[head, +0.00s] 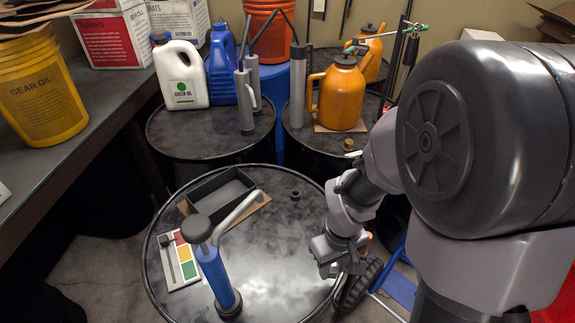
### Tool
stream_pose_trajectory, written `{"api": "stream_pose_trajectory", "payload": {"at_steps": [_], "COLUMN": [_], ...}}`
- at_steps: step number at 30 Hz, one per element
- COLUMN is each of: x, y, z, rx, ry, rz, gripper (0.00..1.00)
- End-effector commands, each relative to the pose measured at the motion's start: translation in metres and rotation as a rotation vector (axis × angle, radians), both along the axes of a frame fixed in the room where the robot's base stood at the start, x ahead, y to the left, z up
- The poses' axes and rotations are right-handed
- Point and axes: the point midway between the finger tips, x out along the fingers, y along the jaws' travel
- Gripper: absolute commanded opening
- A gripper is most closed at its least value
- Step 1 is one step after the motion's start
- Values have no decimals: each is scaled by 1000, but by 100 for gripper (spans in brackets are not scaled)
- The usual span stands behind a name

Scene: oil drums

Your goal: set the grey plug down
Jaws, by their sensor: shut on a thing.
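My gripper (328,266) is low over the right side of the near black drum (265,285), pointing down. Its jaws are shut on the grey plug, but the plug itself is mostly hidden by the fingers and hard to make out. I cannot tell whether it touches the drum lid. A small dark round fitting (295,194) sits on the lid, beyond and to the left of the gripper. A black open tray (222,190) lies on cardboard at the back of the lid.
A blue hand pump (215,275) with a grey spout stands at the lid's front left, beside a colour-patched card (180,258). Two drums behind hold a white jug (182,75), grey pumps and an orange oil can (340,95). The lid's middle is clear.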

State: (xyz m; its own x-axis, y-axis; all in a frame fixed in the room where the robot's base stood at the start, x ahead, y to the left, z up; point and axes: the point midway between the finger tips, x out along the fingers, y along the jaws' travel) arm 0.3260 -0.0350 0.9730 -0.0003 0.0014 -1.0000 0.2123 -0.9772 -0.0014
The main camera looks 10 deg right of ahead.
Motion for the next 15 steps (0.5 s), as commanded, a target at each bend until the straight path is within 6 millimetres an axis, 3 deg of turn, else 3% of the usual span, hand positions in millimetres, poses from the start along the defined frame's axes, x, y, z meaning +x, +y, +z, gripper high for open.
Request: {"api": "stream_pose_trajectory", "payload": {"at_steps": [1,6,11,15], "x": [14,48,63,61], "y": [9,27,36,34], "z": [-11,-14,-17,-50], "rx": [0,0,1,0], "ry": [1,1,2,4], "rz": [5,0,-1,-2], "gripper": [0,0,0,0]}}
